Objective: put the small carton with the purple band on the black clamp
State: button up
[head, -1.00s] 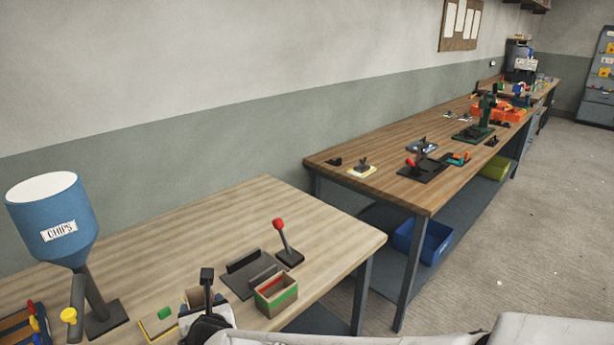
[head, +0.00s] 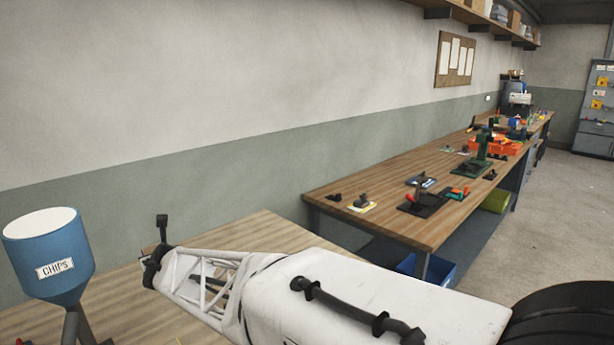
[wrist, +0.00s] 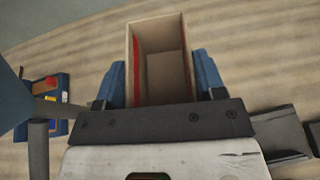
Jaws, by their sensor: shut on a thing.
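My gripper (wrist: 163,85) is shut on an open-topped brown cardboard carton (wrist: 133,35), with a blue finger against each side in the wrist view. The carton looks empty, and a red strip runs along its inner left wall. Its outer band is hidden, so I cannot tell its colour. A dark block on a plate, likely the black clamp (wrist: 278,130), shows at the lower right of the wrist view, partly hidden by my gripper. In the head view my arm covers the carton and the clamp.
A blue chips hopper (head: 48,255) stands at the left on the near wooden bench (head: 125,295). A blue tray with coloured pieces (wrist: 62,82) lies left in the wrist view. A second bench (head: 330,205) with several tools stands beyond a gap.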

aim_at(158, 247)
jog(key=shift+w+a+r, duration=0.25)
jog(key=shift+w+a, duration=0.1)
jog(key=shift+w, duration=0.35)
jog(key=shift+w+a+r, duration=0.2)
jog(key=shift+w+a, duration=0.1)
jog(key=shift+w, duration=0.4)
jog(key=shift+w+d, duration=0.1)
jog(key=shift+w, duration=0.15)
jog(key=shift+w+d+m+t+h, duration=0.3)
jog(key=shift+w+m+h, duration=0.2)
jog(key=shift+w+h, duration=0.1)
jog(key=w+d+f+m+t+h, duration=0.25)
jog(key=w+d+m+h, duration=0.25)
jog(key=d+m+h, duration=0.4)
jog(key=s+d+f+m+g+h, duration=0.2)
jog(key=d+f+m+h, duration=0.1)
jog(key=d+h, duration=0.1)
jog(key=s+d+f+m+g+h, duration=0.2)
jog(key=s+d+f+m+h, duration=0.1)
jog(key=d, duration=0.4)
jog(key=shift+f+m+h, duration=0.15)
jog(key=shift+m+h, duration=0.15)
jog(key=shift+h, duration=0.2)
jog(key=shift+f, duration=0.2)
